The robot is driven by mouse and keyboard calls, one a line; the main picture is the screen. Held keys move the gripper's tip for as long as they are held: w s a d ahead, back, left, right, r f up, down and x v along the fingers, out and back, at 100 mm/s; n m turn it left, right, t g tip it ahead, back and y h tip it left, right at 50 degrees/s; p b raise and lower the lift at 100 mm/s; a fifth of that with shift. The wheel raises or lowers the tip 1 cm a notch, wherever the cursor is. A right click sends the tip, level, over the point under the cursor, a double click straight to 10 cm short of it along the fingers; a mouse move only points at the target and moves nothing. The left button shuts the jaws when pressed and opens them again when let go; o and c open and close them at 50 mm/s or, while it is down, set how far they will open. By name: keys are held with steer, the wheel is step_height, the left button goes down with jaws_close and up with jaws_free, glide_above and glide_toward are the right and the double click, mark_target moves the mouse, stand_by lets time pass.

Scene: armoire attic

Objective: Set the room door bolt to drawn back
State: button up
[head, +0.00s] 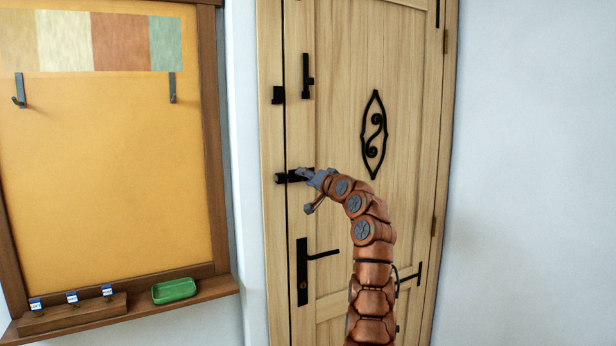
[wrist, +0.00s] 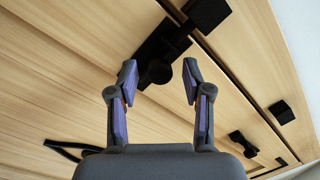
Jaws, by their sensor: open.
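The black bolt (head: 297,175) is mounted sideways on the wooden room door (head: 335,120), near its left edge. In the wrist view its round knob (wrist: 156,72) stands out from the dark plate. Its bar appears to reach across the door gap to the square keeper (wrist: 207,13) on the frame. My gripper (head: 305,190) is at the bolt, partly covering it in the head view. In the wrist view my gripper (wrist: 160,82) is open, with the knob between or just beyond its fingertips. I cannot tell whether they touch it.
An upright black latch (head: 306,76) and its keeper (head: 278,94) are higher on the door. A lever handle (head: 303,268) is below the bolt. A scroll ornament (head: 374,135) is to the right. A framed board (head: 110,160) with a ledge and green tray (head: 174,290) is at left.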

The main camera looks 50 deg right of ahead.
steer(key=shift+w+d+f, duration=0.1)
steer(key=shift+w, duration=0.55)
steer(key=shift+c, duration=0.5)
steer(key=c, duration=0.8)
jaws_close()
